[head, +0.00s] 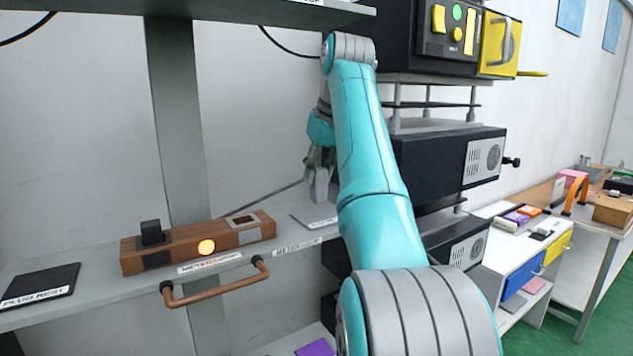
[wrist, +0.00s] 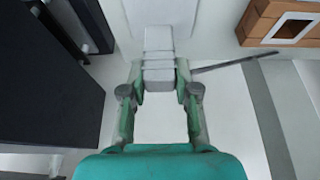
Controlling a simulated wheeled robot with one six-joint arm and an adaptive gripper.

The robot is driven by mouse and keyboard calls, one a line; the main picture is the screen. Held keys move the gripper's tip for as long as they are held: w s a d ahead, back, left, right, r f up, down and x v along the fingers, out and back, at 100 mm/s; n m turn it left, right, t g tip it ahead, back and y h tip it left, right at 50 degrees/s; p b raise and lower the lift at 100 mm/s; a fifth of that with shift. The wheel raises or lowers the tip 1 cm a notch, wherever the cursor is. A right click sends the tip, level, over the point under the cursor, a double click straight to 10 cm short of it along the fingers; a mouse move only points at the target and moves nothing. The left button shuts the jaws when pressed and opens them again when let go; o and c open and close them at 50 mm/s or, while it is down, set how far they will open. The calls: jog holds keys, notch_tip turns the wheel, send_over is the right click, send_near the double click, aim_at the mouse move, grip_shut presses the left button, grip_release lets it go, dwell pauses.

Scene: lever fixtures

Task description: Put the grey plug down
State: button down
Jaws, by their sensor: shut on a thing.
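My gripper (head: 318,168) is shut on the grey plug (head: 321,186), over the right part of the shelf. The wrist view shows the ribbed pale grey plug (wrist: 158,62) between both fingertips of my gripper (wrist: 159,80). A dark cable runs from it. A pale grey pad (head: 318,217) lies on the shelf just below the plug; I cannot tell whether the two touch. A black pad (head: 40,287) labelled "PLUG REST" lies bare at the far left of the shelf.
A wooden block (head: 190,246) with a black lever, a lit orange lamp and a window stands between the two pads. A copper-coloured handle (head: 215,290) juts from the shelf front. Black equipment boxes (head: 440,170) stand close right of my arm.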

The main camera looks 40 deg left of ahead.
aim_at(318, 185)
jog(key=shift+s+a+f, duration=0.15)
jog(key=shift+f, duration=1.15)
jog(key=shift+f, duration=0.1)
jog(key=shift+f, duration=0.1)
jog(key=c, duration=0.9)
grip_release()
jog(key=shift+o, duration=0.2)
jog(key=v, duration=1.2)
jog(key=shift+r, duration=0.2)
